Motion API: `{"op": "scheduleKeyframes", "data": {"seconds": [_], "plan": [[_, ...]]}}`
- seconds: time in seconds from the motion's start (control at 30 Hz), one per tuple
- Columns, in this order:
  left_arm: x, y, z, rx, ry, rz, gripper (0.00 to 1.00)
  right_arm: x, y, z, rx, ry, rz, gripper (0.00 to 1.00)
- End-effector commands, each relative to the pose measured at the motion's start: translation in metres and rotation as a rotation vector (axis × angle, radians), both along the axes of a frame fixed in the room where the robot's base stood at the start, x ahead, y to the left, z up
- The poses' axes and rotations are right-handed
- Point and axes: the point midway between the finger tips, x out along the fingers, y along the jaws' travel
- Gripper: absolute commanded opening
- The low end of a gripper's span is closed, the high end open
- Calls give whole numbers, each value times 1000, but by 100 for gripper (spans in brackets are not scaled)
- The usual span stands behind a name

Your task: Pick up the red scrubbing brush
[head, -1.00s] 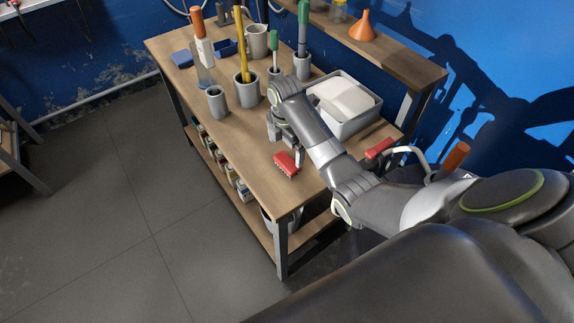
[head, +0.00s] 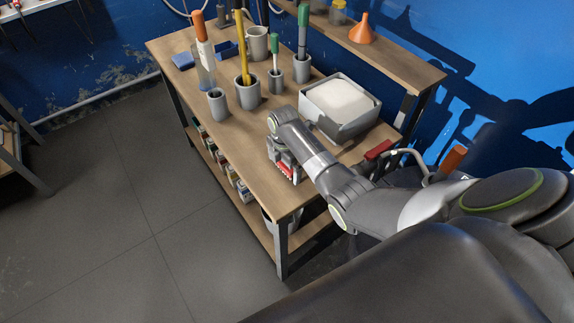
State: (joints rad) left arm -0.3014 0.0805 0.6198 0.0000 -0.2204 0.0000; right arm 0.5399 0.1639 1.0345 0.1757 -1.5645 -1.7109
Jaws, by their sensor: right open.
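The red scrubbing brush (head: 285,170) lies on the wooden bench near its front edge, toward the right end. My right gripper (head: 284,172) is at the brush, pointing down with its open fingers around or just over it. The gripper and wrist hide part of the brush, and I cannot tell whether the fingers touch it. My left gripper is out of the picture.
The bench (head: 222,137) also holds a grey bin (head: 345,132) with white contents, right behind my wrist. Several grey cups stand further left, one with a yellow-handled tool (head: 241,45). Bench space left of the brush is clear.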

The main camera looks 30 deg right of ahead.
Motion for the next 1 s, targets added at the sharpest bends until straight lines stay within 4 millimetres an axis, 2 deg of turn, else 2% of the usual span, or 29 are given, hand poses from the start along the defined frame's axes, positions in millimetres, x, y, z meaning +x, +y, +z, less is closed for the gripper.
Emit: {"op": "scheduleKeyframes", "data": {"seconds": [0.1,0.4,0.73,0.87,1.0], "plan": [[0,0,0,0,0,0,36,0,0,0,0,0,0,99],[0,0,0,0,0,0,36,0,0,0,0,0,0,59],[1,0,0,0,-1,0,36,1,0,6,0,-2,0,58],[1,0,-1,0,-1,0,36,1,0,23,0,-4,0,58],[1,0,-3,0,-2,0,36,2,0,48,-1,-6,0,58]]}}
